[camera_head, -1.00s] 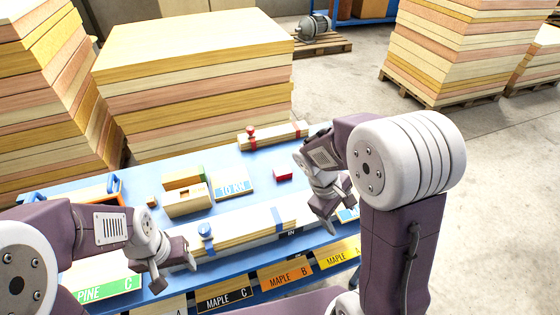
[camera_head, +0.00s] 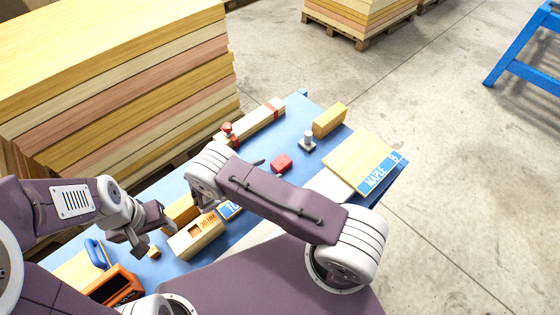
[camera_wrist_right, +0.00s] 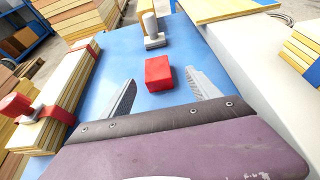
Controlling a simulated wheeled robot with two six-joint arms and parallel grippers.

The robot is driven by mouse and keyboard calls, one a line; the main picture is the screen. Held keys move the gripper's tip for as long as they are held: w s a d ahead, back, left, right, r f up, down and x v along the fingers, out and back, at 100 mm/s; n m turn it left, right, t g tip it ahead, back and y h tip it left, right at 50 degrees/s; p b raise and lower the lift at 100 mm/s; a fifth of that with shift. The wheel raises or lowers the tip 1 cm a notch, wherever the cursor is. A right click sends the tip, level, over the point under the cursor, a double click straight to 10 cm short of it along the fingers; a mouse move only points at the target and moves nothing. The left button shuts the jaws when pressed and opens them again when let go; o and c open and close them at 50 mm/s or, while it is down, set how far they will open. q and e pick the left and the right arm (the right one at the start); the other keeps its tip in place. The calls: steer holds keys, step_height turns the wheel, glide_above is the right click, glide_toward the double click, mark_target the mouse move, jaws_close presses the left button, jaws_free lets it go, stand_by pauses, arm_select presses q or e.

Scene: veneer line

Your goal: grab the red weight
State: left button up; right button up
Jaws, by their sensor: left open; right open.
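The red weight (camera_head: 282,163) is a small red block lying on the blue table (camera_head: 291,129). In the right wrist view the red weight (camera_wrist_right: 158,74) sits ahead of my right gripper (camera_wrist_right: 159,79), roughly between its two spread fingertips. The right gripper is open and empty, and I cannot tell whether a finger touches the block. In the head view my right forearm hides most of that gripper. My left gripper (camera_head: 154,232) is open and empty over the left part of the table, away from the red weight.
A bundle of strips (camera_head: 256,123) with red bands and a red knob lies left of the weight. Beyond the weight are a small grey-and-white post (camera_head: 308,141) and a wooden block (camera_head: 329,120). A MAPLE B board (camera_head: 366,160) lies right. A tall board stack (camera_head: 120,80) stands behind.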

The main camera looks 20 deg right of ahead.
mark_target(280, 162)
steer(key=shift+d, duration=0.2)
steer(key=shift+w+d+f, duration=0.45)
steer(key=shift+d, duration=0.15)
steer(key=shift+w+d+f, duration=0.4)
steer(key=shift+w+d, duration=0.05)
steer(key=shift+d, duration=0.15)
steer(key=x, duration=0.5)
steer(key=shift+s+d, duration=0.1)
steer(key=shift+d, duration=0.15)
steer(key=shift+r, duration=0.1)
jaws_close()
